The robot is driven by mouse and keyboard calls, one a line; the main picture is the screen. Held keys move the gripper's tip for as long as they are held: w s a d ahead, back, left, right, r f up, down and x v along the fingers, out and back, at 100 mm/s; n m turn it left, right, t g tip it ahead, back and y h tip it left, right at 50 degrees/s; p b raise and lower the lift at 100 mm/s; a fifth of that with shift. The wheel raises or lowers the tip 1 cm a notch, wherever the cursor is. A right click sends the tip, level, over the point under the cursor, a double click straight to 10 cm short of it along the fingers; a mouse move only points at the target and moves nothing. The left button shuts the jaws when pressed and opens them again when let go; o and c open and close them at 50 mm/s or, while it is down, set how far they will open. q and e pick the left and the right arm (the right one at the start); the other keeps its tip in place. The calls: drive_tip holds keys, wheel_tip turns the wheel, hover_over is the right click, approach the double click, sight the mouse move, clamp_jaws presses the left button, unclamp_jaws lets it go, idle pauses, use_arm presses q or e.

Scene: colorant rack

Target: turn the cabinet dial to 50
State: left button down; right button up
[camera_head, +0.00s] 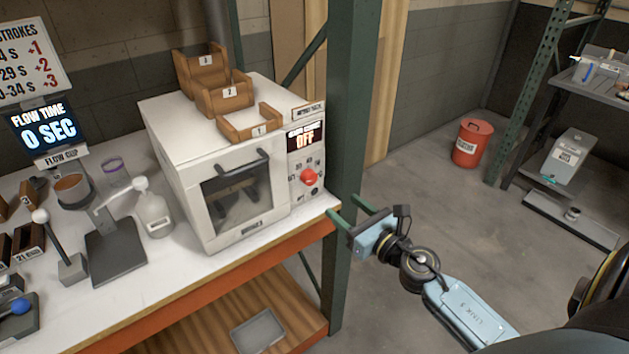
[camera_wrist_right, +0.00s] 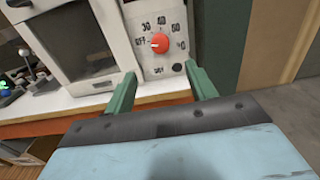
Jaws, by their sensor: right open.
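The white cabinet (camera_head: 232,160) stands on the bench with its glass door shut. My left gripper is not in view.
A green rack post (camera_head: 349,110) stands just right of the cabinet. Wooden holders (camera_head: 200,70) sit on the cabinet top. A flow cup stand and other tools are on the bench (camera_head: 190,262) to the left. Open floor (camera_head: 420,200) lies to the right, with a red bin (camera_head: 472,143).

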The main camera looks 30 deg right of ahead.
sight(312, 180)
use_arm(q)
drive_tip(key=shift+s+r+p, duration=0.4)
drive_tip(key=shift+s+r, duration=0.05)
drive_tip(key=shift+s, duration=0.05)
use_arm(e)
drive_tip(key=w, duration=0.8)
drive_tip(key=w+a, duration=0.1)
drive_tip(key=w, duration=0.3)
drive_tip(key=shift+w, duration=0.15)
drive_tip(key=shift+c, duration=0.5)
drive_tip(key=c, duration=0.9)
